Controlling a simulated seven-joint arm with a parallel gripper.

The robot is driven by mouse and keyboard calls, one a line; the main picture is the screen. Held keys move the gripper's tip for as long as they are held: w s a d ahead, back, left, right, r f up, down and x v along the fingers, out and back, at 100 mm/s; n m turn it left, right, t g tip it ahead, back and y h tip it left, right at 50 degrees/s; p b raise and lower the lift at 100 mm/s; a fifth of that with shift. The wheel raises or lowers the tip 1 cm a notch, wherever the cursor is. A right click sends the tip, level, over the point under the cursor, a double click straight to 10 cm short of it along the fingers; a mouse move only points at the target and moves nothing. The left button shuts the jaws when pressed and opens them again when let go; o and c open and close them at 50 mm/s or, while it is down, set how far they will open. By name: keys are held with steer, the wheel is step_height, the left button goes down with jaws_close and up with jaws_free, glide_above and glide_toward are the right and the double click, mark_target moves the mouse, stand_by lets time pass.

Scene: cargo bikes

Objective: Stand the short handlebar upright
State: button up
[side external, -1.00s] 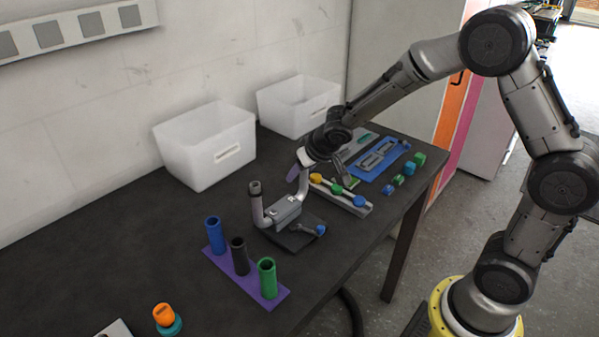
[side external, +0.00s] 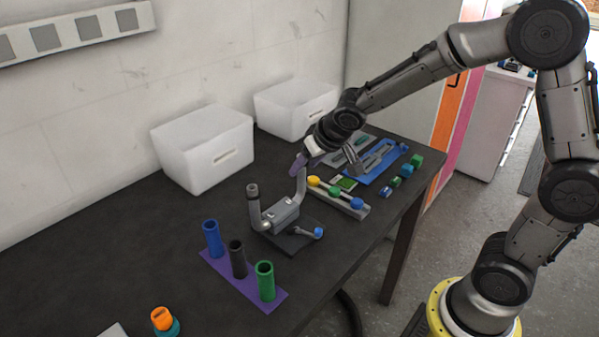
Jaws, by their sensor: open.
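The short handlebar is probably the grey U-shaped bar (side external: 256,213) held at a silver clamp block (side external: 285,211) on a dark square plate. Both its ends point upward; the left one has a dark tip. A lever with a blue knob (side external: 318,233) lies at the front right of the plate. My gripper (side external: 325,163) is open, behind and to the right of the bar's right end, apart from it. One purple fingertip shows near that end, and a grey finger shows farther right. No bar shows between the fingers.
A purple rack (side external: 222,268) with blue, black and green tubes stands in front. A strip with yellow and blue knobs (side external: 340,199) and a blue tray (side external: 359,178) lie to the right. Two white bins (side external: 203,152) stand along the wall. The left table is mostly clear.

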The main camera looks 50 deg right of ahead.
steer(key=d+v, duration=0.1)
steer(key=v, duration=0.6)
steer(key=shift+s+a+r, duration=0.25)
steer(key=shift+a+r, duration=0.1)
steer(key=shift+a, duration=0.15)
steer(key=s+r+t, duration=0.1)
steer(key=s+r, duration=0.6)
steer(key=s, duration=0.4)
steer(key=s+f+n+g, duration=0.1)
steer(key=s+f, duration=0.1)
steer(key=s, duration=0.4)
steer(key=s+a+f+n+g+y, duration=0.1)
steer(key=s+f, duration=0.2)
steer(key=s, duration=0.2)
steer(key=shift+s+f+n+y, duration=0.25)
steer(key=shift+s+n+y, duration=0.05)
steer(key=shift+s, duration=0.05)
